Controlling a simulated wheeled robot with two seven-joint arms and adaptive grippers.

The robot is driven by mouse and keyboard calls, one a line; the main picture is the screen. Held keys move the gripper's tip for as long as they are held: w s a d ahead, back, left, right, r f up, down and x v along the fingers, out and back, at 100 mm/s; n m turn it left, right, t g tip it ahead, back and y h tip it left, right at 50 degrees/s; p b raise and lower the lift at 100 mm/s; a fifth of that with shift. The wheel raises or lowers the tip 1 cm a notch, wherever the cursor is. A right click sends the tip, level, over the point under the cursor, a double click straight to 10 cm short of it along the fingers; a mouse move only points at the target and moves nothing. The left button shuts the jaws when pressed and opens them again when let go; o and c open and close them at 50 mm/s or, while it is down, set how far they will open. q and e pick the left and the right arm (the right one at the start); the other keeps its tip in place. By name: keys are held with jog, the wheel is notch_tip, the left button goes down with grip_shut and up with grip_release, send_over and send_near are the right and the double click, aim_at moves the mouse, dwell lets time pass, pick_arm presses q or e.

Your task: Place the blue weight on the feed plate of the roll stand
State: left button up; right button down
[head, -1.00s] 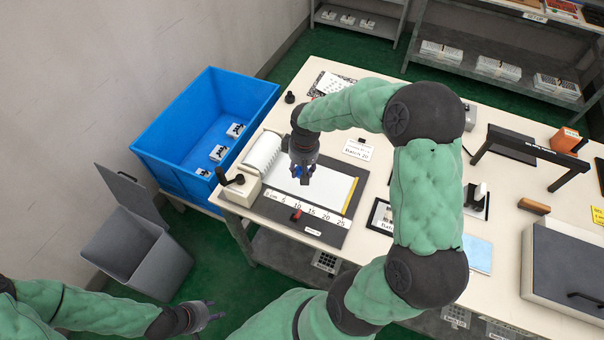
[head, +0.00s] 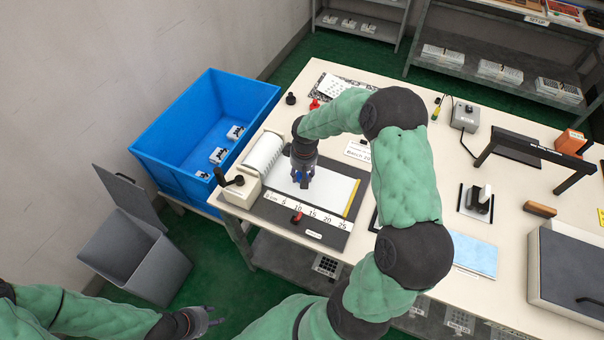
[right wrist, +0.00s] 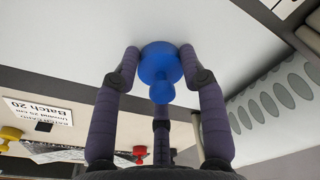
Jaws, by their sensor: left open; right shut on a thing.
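The blue weight (right wrist: 160,70), a round disc with a knob, is between the fingers of my right gripper (right wrist: 160,75), which is shut on it. In the head view, this gripper (head: 303,180) points down over the white film (head: 328,190) on the feed plate of the roll stand (head: 275,212). The weight is mostly hidden there, a small blue patch among the fingers. I cannot tell whether it touches the film. The film roll (head: 262,154) lies at the stand's left end. My left gripper (head: 208,318) is open and empty, low beside the table.
A crank (head: 230,181) and a red-handled part (head: 297,217) are on the stand. A red weight (head: 314,104) stands behind it. A blue crate (head: 165,150) and a grey bin (head: 130,255) are left of the table. A black frame (head: 530,150) stands at right.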

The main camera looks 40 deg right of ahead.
jog(key=shift+f, duration=0.15)
jog(key=c, duration=0.7)
grip_release()
jog(key=shift+r, duration=0.45)
notch_tip(320, 180, up, 12)
jog(key=s+p, duration=0.1)
jog(key=p, duration=0.2)
jog(key=shift+f, duration=0.25)
jog(key=shift+a, duration=0.1)
